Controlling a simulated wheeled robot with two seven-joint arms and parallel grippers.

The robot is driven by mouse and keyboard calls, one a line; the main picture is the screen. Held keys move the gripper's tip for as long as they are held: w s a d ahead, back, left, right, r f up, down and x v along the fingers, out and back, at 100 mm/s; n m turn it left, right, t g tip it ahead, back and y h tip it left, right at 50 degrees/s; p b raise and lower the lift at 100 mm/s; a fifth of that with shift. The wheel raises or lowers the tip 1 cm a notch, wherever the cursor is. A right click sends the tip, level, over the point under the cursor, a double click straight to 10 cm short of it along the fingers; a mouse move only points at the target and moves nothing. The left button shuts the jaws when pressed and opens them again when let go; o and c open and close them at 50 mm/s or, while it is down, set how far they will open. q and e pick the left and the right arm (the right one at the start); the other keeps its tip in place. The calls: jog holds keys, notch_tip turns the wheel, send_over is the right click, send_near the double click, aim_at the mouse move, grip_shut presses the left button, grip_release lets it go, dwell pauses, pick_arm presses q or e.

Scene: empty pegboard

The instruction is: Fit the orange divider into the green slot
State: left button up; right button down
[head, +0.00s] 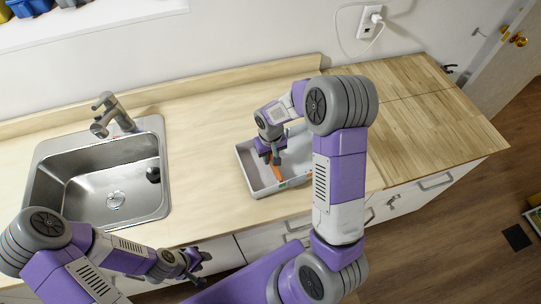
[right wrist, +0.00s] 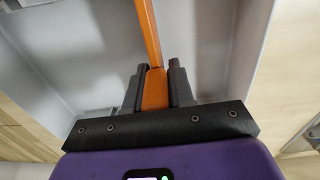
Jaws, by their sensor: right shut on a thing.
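The orange divider (head: 277,173) is a thin strip held in my right gripper (head: 271,158), over the inside of a light grey tray (head: 251,178). In the right wrist view, the divider (right wrist: 149,35) runs straight out from between the two dark fingers of the right gripper (right wrist: 154,85), which are shut on it. A small green mark (head: 282,185) shows on the tray's front wall, close to the divider's near end. I cannot tell whether the divider touches the tray or sits in a slot. My left gripper (head: 203,267) is empty, its fingers apart, near the counter's front edge.
The tray stands on a wooden counter (head: 205,170). A steel sink (head: 105,185) with a tap (head: 112,112) is to the left. My right arm hides part of the tray's right side. The counter between sink and tray is clear.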

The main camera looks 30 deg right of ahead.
jog(key=shift+f+b, duration=0.35)
jog(key=shift+f, duration=0.15)
jog(key=c, duration=0.9)
grip_release()
jog(key=shift+r, duration=0.1)
notch_tip(320, 180, up, 8)
jog(key=shift+f, duration=0.25)
jog(key=shift+p, duration=0.3)
